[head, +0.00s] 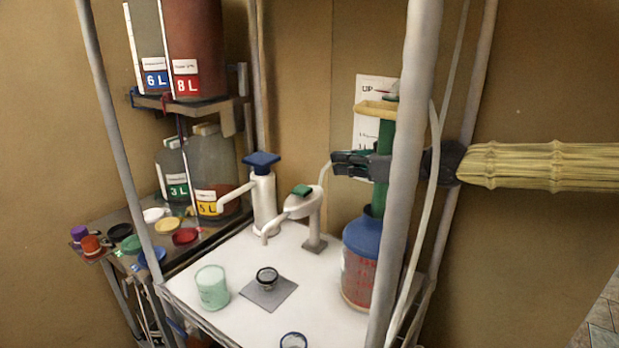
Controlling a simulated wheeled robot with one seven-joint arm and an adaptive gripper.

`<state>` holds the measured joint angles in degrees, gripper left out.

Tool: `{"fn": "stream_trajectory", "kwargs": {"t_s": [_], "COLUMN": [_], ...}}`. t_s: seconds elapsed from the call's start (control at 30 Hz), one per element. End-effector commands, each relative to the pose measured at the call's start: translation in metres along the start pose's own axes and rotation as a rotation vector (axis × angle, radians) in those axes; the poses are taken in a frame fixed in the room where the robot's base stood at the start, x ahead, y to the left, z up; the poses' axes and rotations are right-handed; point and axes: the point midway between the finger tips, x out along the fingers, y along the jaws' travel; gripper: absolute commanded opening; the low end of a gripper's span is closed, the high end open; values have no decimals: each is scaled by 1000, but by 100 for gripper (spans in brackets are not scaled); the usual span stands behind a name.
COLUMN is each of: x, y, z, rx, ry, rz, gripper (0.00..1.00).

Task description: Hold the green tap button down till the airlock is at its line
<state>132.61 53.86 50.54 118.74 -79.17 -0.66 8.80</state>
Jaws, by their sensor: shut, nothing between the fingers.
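The green tap button (302,190) sits on top of a white tap (304,207) on the white bench. The tap's spout bends down to the left. A small clear vessel with a dark rim, probably the airlock (266,280), stands on a grey square mat (280,295) in front of the spout. Its line and liquid level are too small to tell. My gripper (338,163) comes in from the right, its dark fingers pointing left. It is shut and empty, above and to the right of the green button, apart from it in the picture.
A white dispenser with a blue top (262,160) stands left of the tap. A pale green cup (212,288) is at front left. A blue-topped red container (358,270) and a grey post (405,170) stand at right.

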Motion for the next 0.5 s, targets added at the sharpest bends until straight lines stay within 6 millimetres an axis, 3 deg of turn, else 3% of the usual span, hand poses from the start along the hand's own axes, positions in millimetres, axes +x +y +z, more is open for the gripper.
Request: {"fn": "stream_trajectory", "kwargs": {"t_s": [0.5], "x": [33], "y": [-1], "z": [0], "rx": [0], "ry": [-1], "rz": [-2], "gripper": [0]}}
